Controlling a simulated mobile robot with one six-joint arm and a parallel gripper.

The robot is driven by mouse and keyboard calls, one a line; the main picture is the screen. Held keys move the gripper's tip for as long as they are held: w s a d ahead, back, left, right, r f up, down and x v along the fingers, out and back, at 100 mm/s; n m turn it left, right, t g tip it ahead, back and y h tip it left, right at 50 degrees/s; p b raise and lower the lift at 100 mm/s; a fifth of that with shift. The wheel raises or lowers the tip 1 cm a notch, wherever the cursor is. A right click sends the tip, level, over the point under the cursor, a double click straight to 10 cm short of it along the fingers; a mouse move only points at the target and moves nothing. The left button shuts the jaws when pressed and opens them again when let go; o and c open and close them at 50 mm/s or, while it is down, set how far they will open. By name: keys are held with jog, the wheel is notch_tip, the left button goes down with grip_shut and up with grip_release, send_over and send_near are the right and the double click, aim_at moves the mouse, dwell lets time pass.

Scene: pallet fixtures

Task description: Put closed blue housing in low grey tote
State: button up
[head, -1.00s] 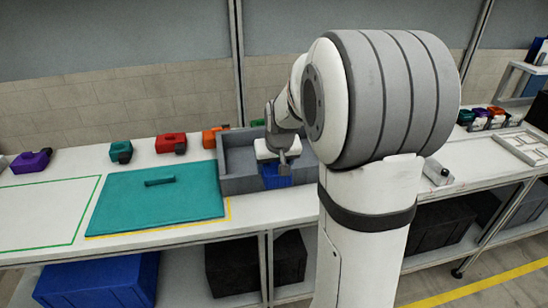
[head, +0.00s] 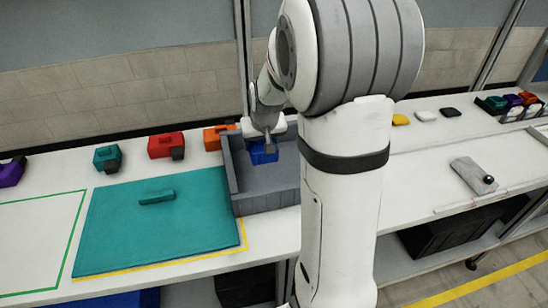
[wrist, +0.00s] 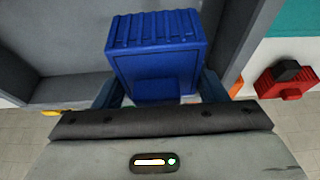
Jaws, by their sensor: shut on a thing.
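The blue housing (head: 264,154) is in my gripper (head: 267,140), which is shut on it. In the head view it is within the outline of the low grey tote (head: 266,203), near its back left. In the wrist view the blue housing (wrist: 155,55) has a ribbed face at the top, with a gripper finger at each side. The grey tote's walls (wrist: 22,50) show around it in the wrist view. I cannot tell whether the housing touches the tote floor. My arm hides the right part of the tote in the head view.
Teal (head: 107,158), red (head: 166,145) and orange (head: 218,137) housings stand along the back. Much of that bench is clear.

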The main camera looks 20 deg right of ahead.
notch_tip(320, 180, down, 2)
jog(key=shift+d+f, duration=0.15)
jog(key=shift+f, duration=0.1)
jog(key=shift+d+f, duration=0.1)
jog(key=shift+f, duration=1.85)
jog(key=shift+f, duration=0.15)
jog(key=o, duration=1.1)
